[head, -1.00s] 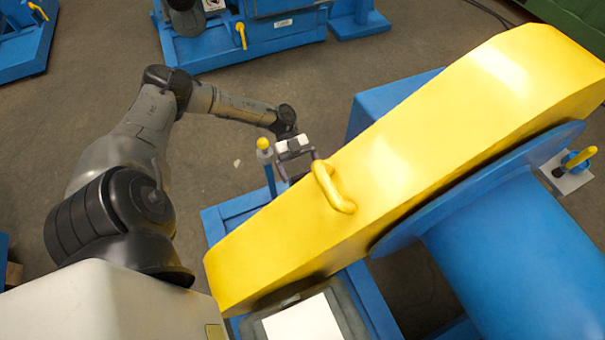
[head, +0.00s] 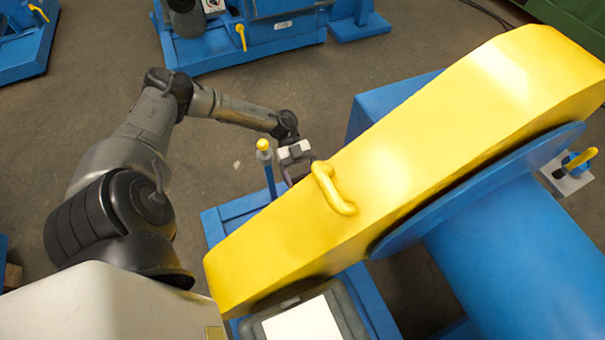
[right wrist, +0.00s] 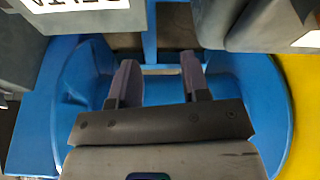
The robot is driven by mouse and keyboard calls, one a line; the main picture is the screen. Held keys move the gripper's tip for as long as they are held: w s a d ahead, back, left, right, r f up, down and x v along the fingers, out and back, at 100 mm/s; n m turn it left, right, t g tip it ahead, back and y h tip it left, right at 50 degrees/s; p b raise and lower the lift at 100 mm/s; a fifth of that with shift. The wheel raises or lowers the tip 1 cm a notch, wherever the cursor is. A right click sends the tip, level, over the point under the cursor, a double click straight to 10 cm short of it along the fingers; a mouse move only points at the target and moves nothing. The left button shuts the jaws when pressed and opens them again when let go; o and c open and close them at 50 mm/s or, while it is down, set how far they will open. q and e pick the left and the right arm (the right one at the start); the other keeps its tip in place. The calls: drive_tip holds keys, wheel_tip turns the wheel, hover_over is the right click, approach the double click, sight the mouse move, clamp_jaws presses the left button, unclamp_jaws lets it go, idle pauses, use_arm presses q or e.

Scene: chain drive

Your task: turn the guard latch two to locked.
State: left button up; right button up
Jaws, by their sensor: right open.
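The yellow chain guard (head: 430,150) runs diagonally across the head view, with a looped yellow handle (head: 333,190) on its face. I cannot identify guard latch two for certain in either view. My left gripper (head: 296,170) is beside the guard's far edge, close to the handle and to a yellow-knobbed post (head: 264,150). Its fingers are partly hidden, and whether it holds anything cannot be seen. My right gripper (right wrist: 158,78) is open and empty in the right wrist view, over blue structure. It is not in the head view.
A large blue cylinder (head: 520,260) stands at the lower right. A yellow lever on a white plate (head: 568,176) is at the far right. A blue machine (head: 265,45) stands at the back. Open floor (head: 330,95) lies between it and the guard.

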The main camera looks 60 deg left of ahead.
use_arm(q)
drive_tip(key=shift+r+p, duration=0.1)
drive_tip(key=shift+p, duration=0.2)
drive_tip(key=n+t+p, duration=0.1)
drive_tip(key=p, duration=0.1)
drive_tip(key=n+t+p, duration=0.1)
drive_tip(key=t+p, duration=0.1)
drive_tip(key=p, duration=0.1)
drive_tip(key=n+t+p, duration=0.1)
drive_tip(key=n+p, duration=0.1)
drive_tip(key=p, duration=0.1)
drive_tip(key=shift+s+d+r+t+y, duration=0.1)
drive_tip(key=shift+s+r+t+y, duration=0.1)
drive_tip(key=shift+s+t+y, duration=0.15)
drive_tip(key=shift+w+f+n+t+y+p, duration=0.1)
drive_tip(key=shift+f+n+t+y+p, duration=0.1)
drive_tip(key=shift+n+t+p, duration=0.45)
drive_tip(key=shift+w+f+n+t+y+p, duration=0.15)
drive_tip(key=shift+n+t+p, duration=0.25)
drive_tip(key=shift+p, duration=0.45)
drive_tip(key=shift+s, duration=0.1)
drive_tip(key=o, duration=0.8)
